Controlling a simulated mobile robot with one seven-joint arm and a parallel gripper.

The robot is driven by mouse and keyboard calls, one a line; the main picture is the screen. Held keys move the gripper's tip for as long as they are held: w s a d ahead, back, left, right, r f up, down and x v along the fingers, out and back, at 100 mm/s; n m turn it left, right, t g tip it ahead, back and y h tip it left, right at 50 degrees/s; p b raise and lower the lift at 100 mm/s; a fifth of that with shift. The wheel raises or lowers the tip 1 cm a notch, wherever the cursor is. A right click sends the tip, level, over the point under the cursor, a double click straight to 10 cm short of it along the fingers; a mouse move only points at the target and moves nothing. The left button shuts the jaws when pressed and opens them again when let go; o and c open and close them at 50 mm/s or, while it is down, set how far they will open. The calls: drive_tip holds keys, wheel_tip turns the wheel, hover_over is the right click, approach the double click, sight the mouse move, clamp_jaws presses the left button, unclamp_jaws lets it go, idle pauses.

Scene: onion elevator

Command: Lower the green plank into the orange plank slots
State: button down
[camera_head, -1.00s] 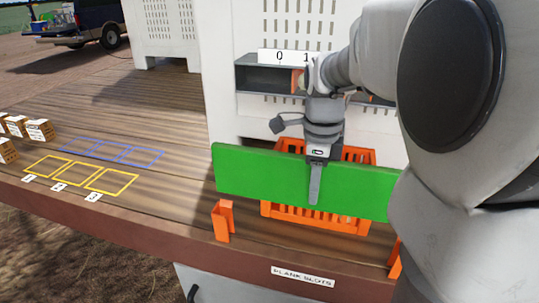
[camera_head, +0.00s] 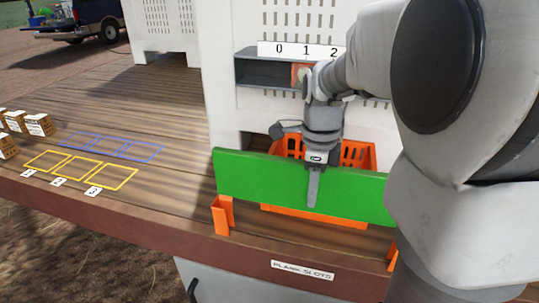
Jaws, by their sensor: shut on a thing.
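The long green plank (camera_head: 258,183) stands on edge in front of the orange crate, with its right end partly hidden behind my arm. My gripper (camera_head: 313,185) is shut on the plank near its middle, with one finger down the front face. The left orange plank slot (camera_head: 222,214) stands at the table's front edge, right under the plank's left end. The right orange slot (camera_head: 392,256) is partly hidden by my arm. I cannot tell whether the plank's lower edge sits inside the slots.
An orange crate (camera_head: 358,154) stands right behind the plank. Behind it is a white bin (camera_head: 225,60) with a grey shelf marked 0, 1, 2. Small boxes (camera_head: 38,124) and yellow and blue outlines lie on the left. The wooden table (camera_head: 170,170) is clear between.

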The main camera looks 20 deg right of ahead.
drive_tip(key=shift+f+b, duration=4.75)
drive_tip(key=shift+f, duration=1.7)
drive_tip(key=c, duration=0.6)
unclamp_jaws()
drive_tip(key=shift+c, duration=0.2)
